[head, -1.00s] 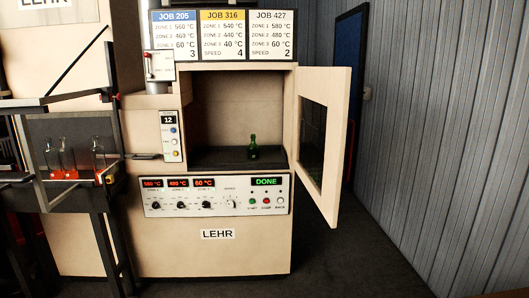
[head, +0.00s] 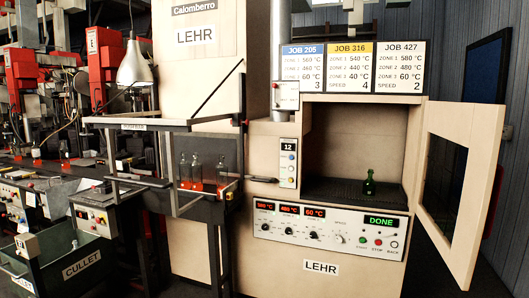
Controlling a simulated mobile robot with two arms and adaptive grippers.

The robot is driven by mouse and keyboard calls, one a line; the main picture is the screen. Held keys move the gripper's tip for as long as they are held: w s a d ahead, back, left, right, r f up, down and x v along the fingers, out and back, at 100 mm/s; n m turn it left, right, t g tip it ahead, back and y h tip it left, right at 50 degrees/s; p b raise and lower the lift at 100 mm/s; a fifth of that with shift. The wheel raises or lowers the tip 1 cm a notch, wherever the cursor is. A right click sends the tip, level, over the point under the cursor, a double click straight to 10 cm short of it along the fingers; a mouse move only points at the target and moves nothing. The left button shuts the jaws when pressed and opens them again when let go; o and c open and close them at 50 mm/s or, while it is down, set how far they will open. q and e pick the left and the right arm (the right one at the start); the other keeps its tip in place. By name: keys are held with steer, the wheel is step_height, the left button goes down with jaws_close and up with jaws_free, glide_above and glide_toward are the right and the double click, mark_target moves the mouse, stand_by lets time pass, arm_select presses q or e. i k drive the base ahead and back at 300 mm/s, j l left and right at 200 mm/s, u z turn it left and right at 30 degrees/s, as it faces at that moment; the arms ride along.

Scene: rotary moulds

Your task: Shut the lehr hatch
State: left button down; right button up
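The lehr hatch (head: 474,134) is a cream door with a dark window panel. It stands wide open, swung out to the right of the lehr (head: 225,262). The lehr chamber (head: 337,140) is open to view, and a small green bottle (head: 369,183) stands upright on its dark floor. The control panel (head: 330,229) below shows a green DONE display and red zone temperatures. Neither of my grippers is in view.
A green CULLET bin (head: 60,268) is at the lower left. Red machines and a lamp (head: 134,66) stand behind. A ribbed wall and blue panel (head: 487,68) are at the right.

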mark_target(477, 127)
steer(key=z, duration=1.55)
